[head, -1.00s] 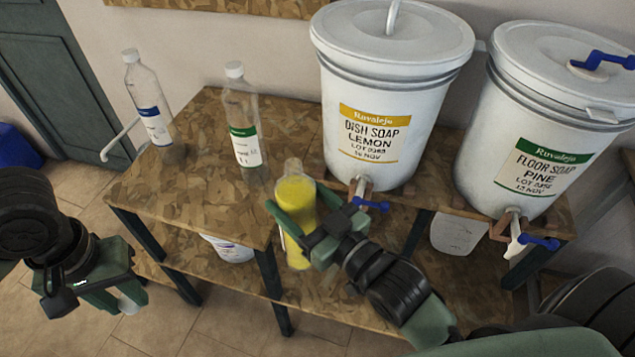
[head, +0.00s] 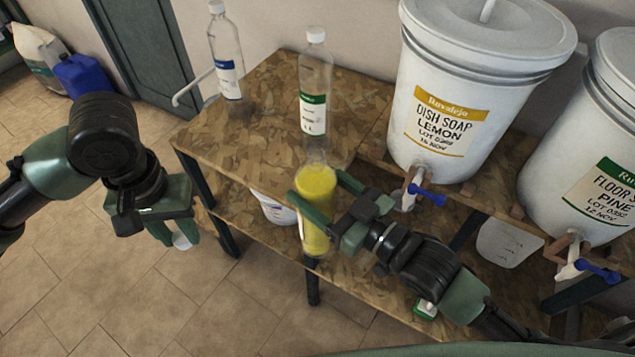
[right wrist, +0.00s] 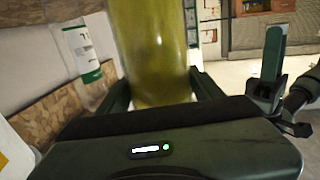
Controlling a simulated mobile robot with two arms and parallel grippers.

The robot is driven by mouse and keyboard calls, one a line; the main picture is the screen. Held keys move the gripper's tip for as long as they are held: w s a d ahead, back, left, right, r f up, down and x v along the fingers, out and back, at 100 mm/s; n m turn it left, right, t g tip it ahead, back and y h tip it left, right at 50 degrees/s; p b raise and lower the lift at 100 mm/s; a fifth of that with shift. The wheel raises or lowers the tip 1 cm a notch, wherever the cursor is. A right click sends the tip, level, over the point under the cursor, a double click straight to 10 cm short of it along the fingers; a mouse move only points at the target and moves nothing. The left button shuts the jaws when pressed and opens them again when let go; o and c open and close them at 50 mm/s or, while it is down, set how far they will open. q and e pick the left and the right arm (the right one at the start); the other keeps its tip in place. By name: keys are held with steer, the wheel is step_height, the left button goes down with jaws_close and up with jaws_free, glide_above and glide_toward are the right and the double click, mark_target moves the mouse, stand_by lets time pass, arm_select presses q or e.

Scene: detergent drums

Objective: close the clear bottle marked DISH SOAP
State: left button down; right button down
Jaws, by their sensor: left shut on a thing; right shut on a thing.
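A clear bottle (head: 316,198) filled with yellow liquid stands upright in the grip of my right gripper (head: 326,202). Its neck is clear and no cap shows on it; its label cannot be read. It also shows in the right wrist view (right wrist: 150,50), between the fingers, with its top out of frame. My left gripper (head: 175,232) is well to the left of the bottle, over the floor, shut on a small white piece (head: 184,241) that looks like a cap.
Two capped clear bottles, one with a green label (head: 313,100) and one with a blue label (head: 226,65), stand on the wooden table (head: 255,125). A dish soap drum (head: 465,85) and a floor soap drum (head: 590,150) with blue-handled taps stand right. A white container (head: 272,208) sits below.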

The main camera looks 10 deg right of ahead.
arm_select(q)
steer(key=w+d+r+n, duration=0.1)
steer(key=w+d+r, duration=0.2)
steer(key=d+r, duration=0.6)
steer(key=w+d+r+n, duration=0.1)
steer(key=w+d+r, duration=0.2)
steer(key=d+r, duration=0.7)
steer(key=d, duration=0.4)
steer(key=shift+d, duration=0.35)
steer(key=shift+f, duration=2.05)
steer(key=shift+s+f, duration=0.1)
steer(key=shift+f, duration=0.75)
steer(key=shift+f, duration=0.6)
